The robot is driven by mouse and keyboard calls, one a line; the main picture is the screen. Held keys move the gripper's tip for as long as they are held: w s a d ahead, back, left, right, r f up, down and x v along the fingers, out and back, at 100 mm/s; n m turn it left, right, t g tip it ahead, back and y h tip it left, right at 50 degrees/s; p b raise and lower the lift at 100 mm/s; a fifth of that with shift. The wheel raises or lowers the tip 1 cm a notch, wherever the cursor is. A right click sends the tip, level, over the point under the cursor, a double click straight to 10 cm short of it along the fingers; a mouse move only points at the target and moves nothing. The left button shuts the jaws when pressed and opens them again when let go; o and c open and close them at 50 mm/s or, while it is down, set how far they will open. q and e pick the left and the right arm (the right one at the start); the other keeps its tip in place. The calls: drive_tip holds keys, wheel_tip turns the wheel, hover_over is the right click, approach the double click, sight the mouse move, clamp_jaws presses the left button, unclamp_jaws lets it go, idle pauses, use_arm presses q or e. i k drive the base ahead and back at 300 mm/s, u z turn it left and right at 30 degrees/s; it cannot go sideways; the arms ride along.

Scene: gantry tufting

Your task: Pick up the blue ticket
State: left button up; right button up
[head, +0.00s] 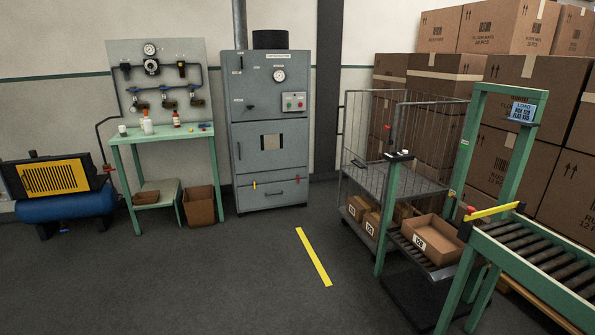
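A light blue ticket (521,111) with dark print hangs at the top right of the green gantry frame (510,150), in the right part of the head view. Its top line seems to read LOAD; the smaller print is hard to make out. It faces me, slightly tilted, on or just in front of the frame's upper corner. Nothing touches it that I can see apart from its mount. Neither of my grippers shows in this view.
A roller conveyor (540,262) with a yellow bar (491,212) lies below the ticket. A wire cage cart (400,178) and an open carton (425,239) stand left of it. Stacked cartons (540,85) fill the back right.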

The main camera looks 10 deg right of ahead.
sight(522, 113)
drive_tip(key=z, duration=0.5)
drive_tip(key=i, duration=1.45)
drive_tip(key=z, duration=1.8)
drive_tip(key=i, duration=1.05)
drive_tip(key=z, duration=0.95)
